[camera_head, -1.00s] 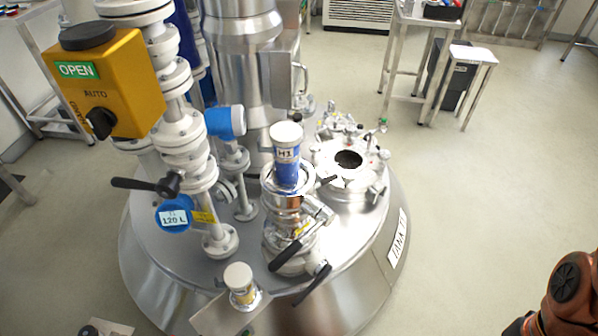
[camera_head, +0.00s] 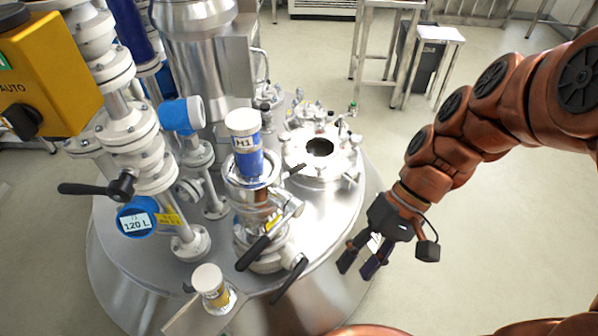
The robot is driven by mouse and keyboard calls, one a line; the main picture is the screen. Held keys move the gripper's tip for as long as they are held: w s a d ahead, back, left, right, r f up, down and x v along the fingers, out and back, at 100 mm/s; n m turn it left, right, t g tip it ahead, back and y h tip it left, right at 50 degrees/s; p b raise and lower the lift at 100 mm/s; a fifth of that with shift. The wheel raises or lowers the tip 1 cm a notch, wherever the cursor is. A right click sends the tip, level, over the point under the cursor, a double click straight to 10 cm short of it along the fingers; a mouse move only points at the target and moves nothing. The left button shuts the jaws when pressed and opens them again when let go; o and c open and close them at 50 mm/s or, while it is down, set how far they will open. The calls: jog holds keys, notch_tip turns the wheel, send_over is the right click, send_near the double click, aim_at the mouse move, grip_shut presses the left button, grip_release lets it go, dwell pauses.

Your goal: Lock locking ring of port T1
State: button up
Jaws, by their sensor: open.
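A steel port assembly (camera_head: 262,225) stands on the tank lid (camera_head: 325,215), with clamps and black handles around it. A canister (camera_head: 246,145) with a white cap and blue label stands upright in its top. A steel ring (camera_head: 252,175) with a small black handle (camera_head: 294,170) surrounds the canister's base; I cannot tell whether it is locked. No T1 marking is readable on the port. My gripper (camera_head: 360,266) is open and empty, pointing down over the lid's right edge. It is right of the port assembly and apart from it.
An open round hatch (camera_head: 320,150) with fittings is behind the port. White valve piping (camera_head: 150,165) with a black lever (camera_head: 95,188) and a yellow control box (camera_head: 50,75) are on the left. A white-capped container (camera_head: 210,284) stands in front. Open floor lies right.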

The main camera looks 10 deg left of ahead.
jog(key=w+a+f+y+b, duration=0.1)
jog(key=w+a+y, duration=0.1)
jog(key=w, duration=0.2)
jog(key=w+a+f+y+b, duration=0.1)
jog(key=w+a+y, duration=0.1)
jog(key=w+a, duration=0.1)
jog(key=w+a+f+y+b, duration=0.1)
jog(key=w+a+y, duration=0.1)
jog(key=w, duration=0.4)
jog(key=shift+a+f+n+y+b, duration=0.2)
jog(key=shift+n+y+b, duration=0.2)
jog(key=shift+y, duration=0.1)
jog(key=m+t+y+b, duration=0.2)
jog(key=t+y+b, duration=0.1)
jog(key=t+y, duration=0.25)
send_near(299, 166)
jog(key=a+f, duration=0.1)
jog(key=a, duration=0.1)
jog(key=shift+g, duration=0.45)
jog(key=shift+a+r+b, duration=0.2)
jog(key=shift+a+b, duration=0.3)
jog(key=shift+a, duration=3.5)
jog(key=shift+c, duration=0.3)
grip_shut()
